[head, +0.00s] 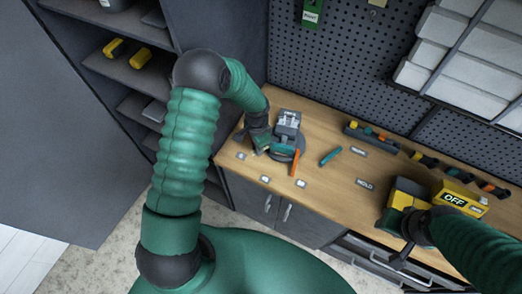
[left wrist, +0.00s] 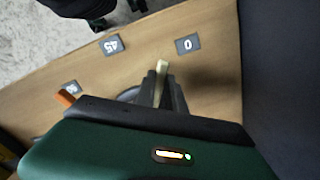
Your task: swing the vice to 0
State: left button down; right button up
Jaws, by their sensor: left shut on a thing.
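The grey vice (head: 288,122) stands on a round base on the wooden bench, with a teal part at its front. An orange bar (head: 295,162) sticks out toward the third label (head: 300,184), whose text I cannot read; its orange tip (left wrist: 65,98) shows in the left wrist view. My left gripper (head: 262,148) is at the vice's left side. In the left wrist view its dark fingers (left wrist: 160,86) are shut around a pale bar (left wrist: 161,68), apparently part of the vice. Beyond are the 0 label (left wrist: 187,44) and the 45 label (left wrist: 111,45). My right gripper (head: 400,252) is far right, its fingers unclear.
A teal tool (head: 331,156) lies right of the vice. A yellow box marked OFF (head: 455,199) and a yellow-and-dark machine (head: 406,195) stand near my right arm. A tool tray (head: 372,137) is at the back. A dark cabinet (head: 215,40) borders the bench's left end.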

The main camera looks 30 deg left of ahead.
pick_arm(q)
jog(key=shift+w+a+r+m, duration=0.1)
jog(key=shift+w+a+m, duration=0.8)
jog(key=shift+a+m, duration=0.25)
jog(key=shift+w, duration=0.1)
jog(key=c, duration=1.5)
grip_release()
jog(key=shift+o, duration=0.5)
notch_tip(320, 180, up, 17)
jog(key=b, duration=0.3)
jog(key=shift+f, duration=0.2)
jog(key=shift+a, duration=0.1)
